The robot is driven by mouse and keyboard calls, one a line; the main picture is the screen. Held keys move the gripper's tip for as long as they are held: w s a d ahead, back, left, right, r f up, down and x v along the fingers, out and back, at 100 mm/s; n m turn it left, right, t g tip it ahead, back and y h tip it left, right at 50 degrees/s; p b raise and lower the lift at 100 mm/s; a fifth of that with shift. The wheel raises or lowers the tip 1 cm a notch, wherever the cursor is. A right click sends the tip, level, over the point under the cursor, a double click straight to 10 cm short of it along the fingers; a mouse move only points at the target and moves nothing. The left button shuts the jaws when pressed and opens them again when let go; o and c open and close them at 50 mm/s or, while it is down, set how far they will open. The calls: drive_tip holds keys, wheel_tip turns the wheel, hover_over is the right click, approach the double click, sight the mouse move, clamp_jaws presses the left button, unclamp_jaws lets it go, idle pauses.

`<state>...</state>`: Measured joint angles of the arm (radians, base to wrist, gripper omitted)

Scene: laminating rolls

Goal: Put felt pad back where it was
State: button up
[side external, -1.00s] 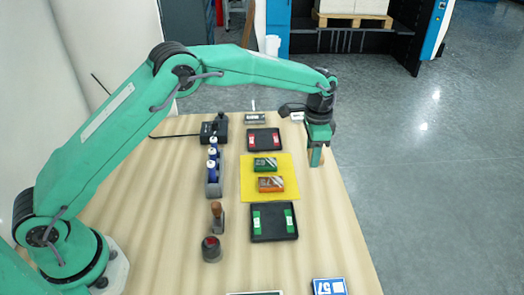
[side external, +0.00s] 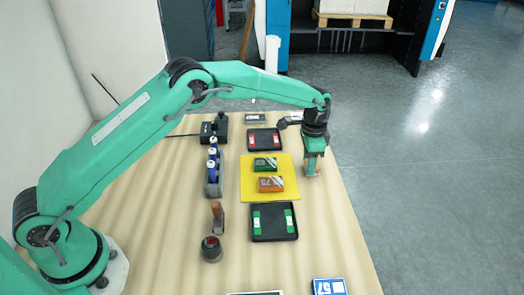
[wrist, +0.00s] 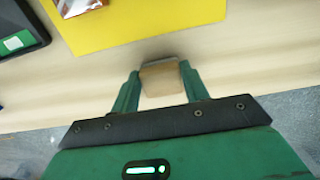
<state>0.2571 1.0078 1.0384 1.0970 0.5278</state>
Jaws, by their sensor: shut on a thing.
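My gripper (side external: 313,172) is at the right side of the table, to the right of the yellow mat (side external: 286,194). In the wrist view, its two green fingers (wrist: 160,90) are shut on a tan, block-like piece, which I take to be the felt pad (wrist: 162,84). The pad sits between the fingertips, near the mat's edge in that view and apart from the mat. In the side view the pad is mostly hidden by the fingers. Whether it touches the table I cannot tell.
A green box (side external: 265,164) and an orange box (side external: 271,184) lie on the mat. A black tray with red pieces (side external: 264,147) is behind, and one with green pieces (side external: 273,236) in front. A bottle rack (side external: 213,188) and stamps stand left. Bare table surrounds my gripper.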

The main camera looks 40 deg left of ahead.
drive_tip(key=shift+f, duration=0.1)
drive_tip(key=o, duration=0.9)
drive_tip(key=shift+r, duration=6.15)
